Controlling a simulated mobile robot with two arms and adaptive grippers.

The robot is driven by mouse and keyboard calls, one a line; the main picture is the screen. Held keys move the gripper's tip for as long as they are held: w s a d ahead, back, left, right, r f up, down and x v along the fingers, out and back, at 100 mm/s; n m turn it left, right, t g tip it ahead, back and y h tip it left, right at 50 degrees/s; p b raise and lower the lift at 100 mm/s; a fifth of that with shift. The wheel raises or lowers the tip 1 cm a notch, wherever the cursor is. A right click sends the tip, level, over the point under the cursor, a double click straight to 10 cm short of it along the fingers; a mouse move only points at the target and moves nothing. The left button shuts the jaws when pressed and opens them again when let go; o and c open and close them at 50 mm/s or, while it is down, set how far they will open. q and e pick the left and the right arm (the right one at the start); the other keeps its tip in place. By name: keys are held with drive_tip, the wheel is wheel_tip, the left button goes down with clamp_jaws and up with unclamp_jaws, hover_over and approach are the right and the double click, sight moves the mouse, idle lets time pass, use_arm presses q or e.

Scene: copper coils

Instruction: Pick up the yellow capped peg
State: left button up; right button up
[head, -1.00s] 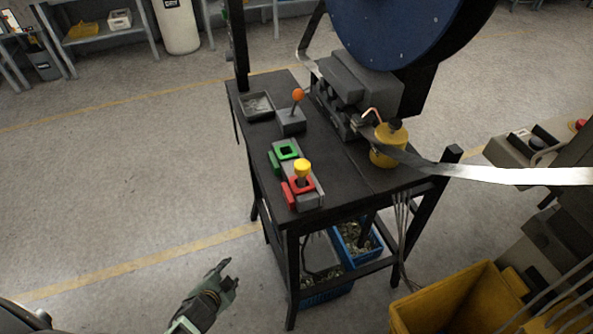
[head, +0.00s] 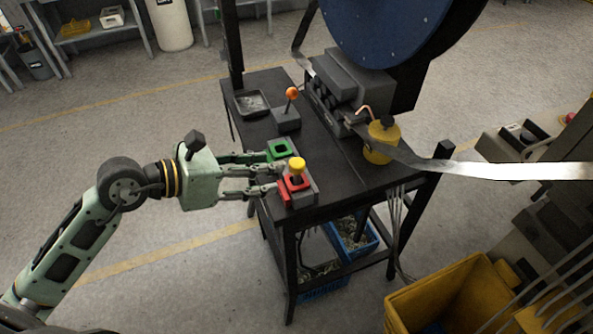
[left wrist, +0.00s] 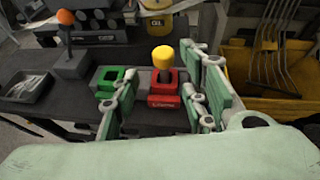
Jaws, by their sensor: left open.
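The yellow capped peg (head: 297,165) stands upright in the red-framed socket (head: 295,183) at the table's near left edge. The green-framed socket (head: 279,150) beside it looks empty. My left gripper (head: 277,171) is open, its fingers reaching over the table edge towards the sockets. In the left wrist view the peg's yellow cap (left wrist: 163,56) shows beyond the fingers, closer to the right-hand fingers, with the green socket (left wrist: 110,78) closer to the left-hand finger. The gripper does not hold the peg. My right gripper does not show.
On the dark table (head: 335,185) stand an orange-knobbed lever (head: 291,95), a grey tray (head: 251,104) and a yellow oil can (head: 381,142). A metal strip (head: 480,170) runs right from the machine. A yellow bin (head: 450,295) stands on the floor at right.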

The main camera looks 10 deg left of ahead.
sight(290, 167)
use_arm(q)
drive_tip(key=p+x, duration=0.3)
drive_tip(key=x, duration=0.4)
drive_tip(key=shift+s+f, duration=0.15)
drive_tip(key=shift+f, duration=0.05)
drive_tip(key=shift+d+f, duration=0.1)
drive_tip(key=shift+f, duration=0.1)
drive_tip(key=shift+c, duration=0.5)
clamp_jaws()
